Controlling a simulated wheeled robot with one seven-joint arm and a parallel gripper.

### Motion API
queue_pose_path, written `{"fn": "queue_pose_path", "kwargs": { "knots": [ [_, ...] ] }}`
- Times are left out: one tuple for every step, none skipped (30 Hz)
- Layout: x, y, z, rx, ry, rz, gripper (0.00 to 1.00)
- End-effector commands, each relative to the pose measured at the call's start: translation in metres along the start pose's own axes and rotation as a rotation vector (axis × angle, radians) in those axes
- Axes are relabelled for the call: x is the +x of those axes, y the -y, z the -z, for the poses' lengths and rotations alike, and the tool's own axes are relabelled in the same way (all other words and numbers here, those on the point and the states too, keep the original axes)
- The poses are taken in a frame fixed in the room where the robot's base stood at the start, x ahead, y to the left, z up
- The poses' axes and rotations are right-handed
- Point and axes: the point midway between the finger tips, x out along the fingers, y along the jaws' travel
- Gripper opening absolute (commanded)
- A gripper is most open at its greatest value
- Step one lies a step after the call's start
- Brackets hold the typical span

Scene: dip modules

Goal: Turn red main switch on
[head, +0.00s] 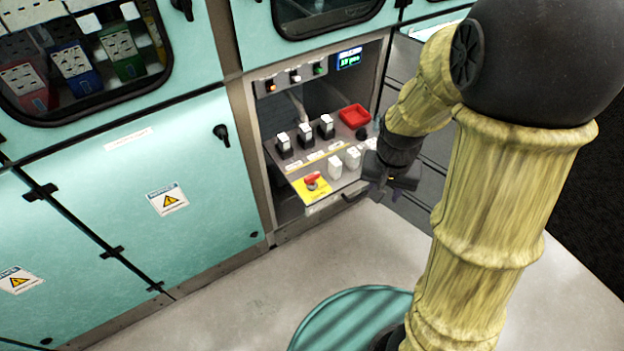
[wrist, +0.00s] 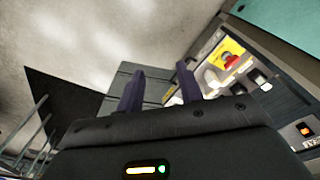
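The red main switch (head: 312,180) sits on a yellow plate (head: 305,190) at the front left corner of a pulled-out control panel in the cabinet. It also shows in the wrist view (wrist: 231,61), right of my fingers. My gripper (head: 385,190) hangs by the right side of the panel, to the right of the switch and apart from it. In the wrist view its two dark fingers (wrist: 160,90) stand apart with nothing between them, so it is open and empty.
White switches (head: 335,166) and black-based switches (head: 305,138) stand on the panel beside the red switch. Teal cabinet doors (head: 130,200) line the left. The floor (head: 240,310) in front is mostly clear.

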Motion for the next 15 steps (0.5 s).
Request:
{"fn": "queue_pose_path", "kwargs": {
  "knots": [
    [0.025, 0.009, 0.008, 0.038, 0.026, -0.034, 0.36],
    [0.034, 0.013, 0.012, 0.067, 0.036, -0.054, 0.36],
    [0.046, 0.018, 0.018, 0.106, 0.047, -0.085, 0.36],
    [0.055, 0.022, 0.022, 0.133, 0.054, -0.109, 0.36],
    [0.063, 0.025, 0.027, 0.161, 0.056, -0.134, 0.36],
    [0.074, 0.03, 0.032, 0.198, 0.057, -0.17, 0.36],
    [0.083, 0.035, 0.036, 0.223, 0.054, -0.197, 0.36],
    [0.09, 0.039, 0.041, 0.248, 0.048, -0.225, 0.36],
    [0.101, 0.045, 0.046, 0.281, 0.036, -0.263, 0.36],
    [0.108, 0.05, 0.05, 0.305, 0.024, -0.291, 0.36],
    [0.115, 0.054, 0.054, 0.328, 0.009, -0.32, 0.36],
    [0.124, 0.062, 0.059, 0.358, -0.015, -0.357, 0.36],
    [0.13, 0.067, 0.063, 0.379, -0.036, -0.384, 0.36],
    [0.136, 0.073, 0.067, 0.4, -0.061, -0.41, 0.36],
    [0.143, 0.083, 0.071, 0.425, -0.098, -0.443, 0.36]
  ]
}}
